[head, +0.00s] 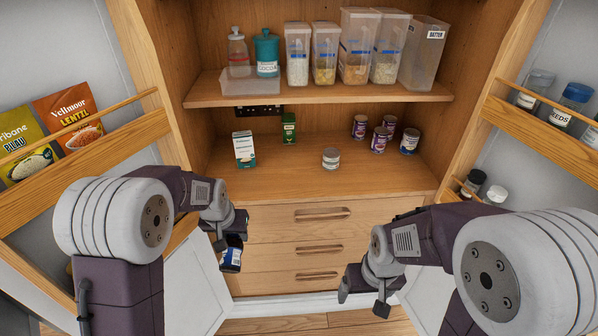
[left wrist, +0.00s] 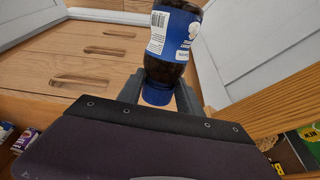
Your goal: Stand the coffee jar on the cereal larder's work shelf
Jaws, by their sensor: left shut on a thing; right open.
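The coffee jar (head: 231,260) is dark with a blue and white label. In the left wrist view the jar (left wrist: 172,40) shows a blue lid at the gripper end. My left gripper (head: 234,238) is shut on the jar, which hangs in front of the drawers, below the work shelf's level. The fingers (left wrist: 172,97) sit on either side of the jar near its lid. The work shelf (head: 285,182) is the wooden surface above the drawers. My right gripper (head: 363,300) is open and empty in front of the lower drawers at the right.
On the work shelf stand a white-green carton (head: 244,149), a green box (head: 289,128), a short can (head: 331,159) and several purple cans (head: 380,140). Its front left and front right are clear. The upper shelf (head: 330,95) holds containers. Open doors with racks (head: 80,140) flank both sides.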

